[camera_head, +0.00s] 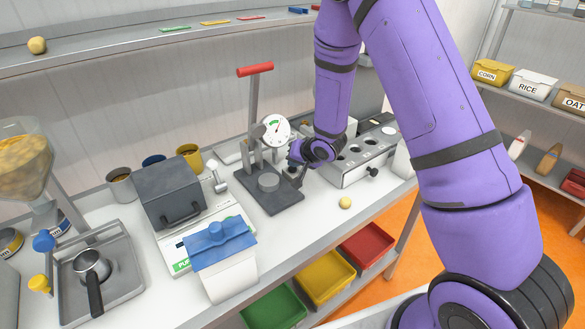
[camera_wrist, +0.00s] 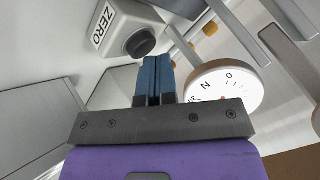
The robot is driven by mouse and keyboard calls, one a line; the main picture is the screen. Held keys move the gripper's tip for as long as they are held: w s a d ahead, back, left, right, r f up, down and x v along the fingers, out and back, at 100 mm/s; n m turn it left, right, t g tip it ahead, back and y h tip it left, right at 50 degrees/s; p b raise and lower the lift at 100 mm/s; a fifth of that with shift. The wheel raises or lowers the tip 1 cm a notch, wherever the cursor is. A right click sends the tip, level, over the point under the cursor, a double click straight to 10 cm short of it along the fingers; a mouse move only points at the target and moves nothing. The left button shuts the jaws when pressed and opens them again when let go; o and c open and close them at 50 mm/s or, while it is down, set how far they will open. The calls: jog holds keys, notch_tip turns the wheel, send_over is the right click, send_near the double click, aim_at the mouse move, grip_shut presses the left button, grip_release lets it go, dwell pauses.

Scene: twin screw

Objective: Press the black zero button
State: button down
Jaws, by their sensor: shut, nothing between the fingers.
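The black zero button (camera_wrist: 140,43) is a round knob on a pale grey box (camera_wrist: 116,27) marked ZERO, in the upper middle of the wrist view. My gripper (camera_wrist: 153,62) has its two blue fingers pressed together, with nothing between them. The fingertips point toward the button and appear just below and slightly right of it in the wrist view. I cannot tell whether they touch it. In the head view I cannot make out the button; my wrist (camera_head: 318,150) is near the press stand and may hide it.
A round white dial gauge (camera_wrist: 222,88) is close to the right of my fingers; it also shows in the head view (camera_head: 275,129). A press stand with a red handle (camera_head: 255,69) is left of my wrist. A metal rack with round holes (camera_head: 355,152) is to the right.

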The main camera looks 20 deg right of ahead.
jog(key=shift+f, duration=0.2)
dwell(0.5)
jog(key=shift+r, duration=0.95)
jog(key=shift+r, duration=2.5)
